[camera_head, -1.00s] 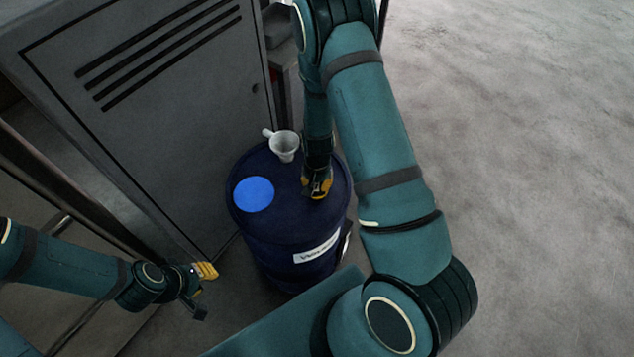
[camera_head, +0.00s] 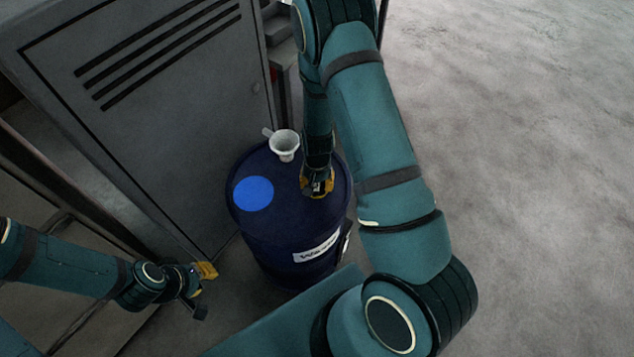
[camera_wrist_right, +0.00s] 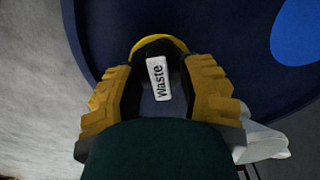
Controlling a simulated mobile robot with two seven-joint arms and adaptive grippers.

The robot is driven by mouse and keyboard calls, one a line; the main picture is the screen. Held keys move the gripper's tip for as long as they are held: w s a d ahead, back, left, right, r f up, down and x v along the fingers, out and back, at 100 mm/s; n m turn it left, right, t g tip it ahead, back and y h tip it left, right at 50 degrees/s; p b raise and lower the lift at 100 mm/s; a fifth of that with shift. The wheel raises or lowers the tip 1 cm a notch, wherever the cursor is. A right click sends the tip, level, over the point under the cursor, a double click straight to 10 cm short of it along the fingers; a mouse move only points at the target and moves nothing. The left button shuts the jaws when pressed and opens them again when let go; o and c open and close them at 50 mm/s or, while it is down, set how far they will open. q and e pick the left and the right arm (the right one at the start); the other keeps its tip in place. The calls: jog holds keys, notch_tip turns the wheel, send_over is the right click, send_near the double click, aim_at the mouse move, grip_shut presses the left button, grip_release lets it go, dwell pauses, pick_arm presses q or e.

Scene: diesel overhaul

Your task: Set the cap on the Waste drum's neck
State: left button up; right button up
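The Waste drum (camera_head: 285,235) is a dark blue drum with a white label on its side. A blue disc (camera_head: 254,194) shows on its top. My right gripper (camera_head: 318,185) points down over the right part of the drum top. In the right wrist view its yellow fingers (camera_wrist_right: 158,75) stand on both sides of a dark round cap with a yellow rim (camera_wrist_right: 160,42) and a white "Waste" label. I cannot tell whether they press on it. The neck is hidden beneath; contact with the cap cannot be seen. My left gripper (camera_head: 204,282) is left of the drum, away from it.
A white funnel-like cup (camera_head: 284,146) stands at the back of the drum top, close to my right forearm. A grey cabinet (camera_head: 150,110) stands behind and to the left. The floor (camera_head: 520,150) on the right is clear.

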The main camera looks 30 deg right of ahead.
jog(key=shift+r, duration=0.1)
notch_tip(320, 180, up, 12)
dwell(0.7)
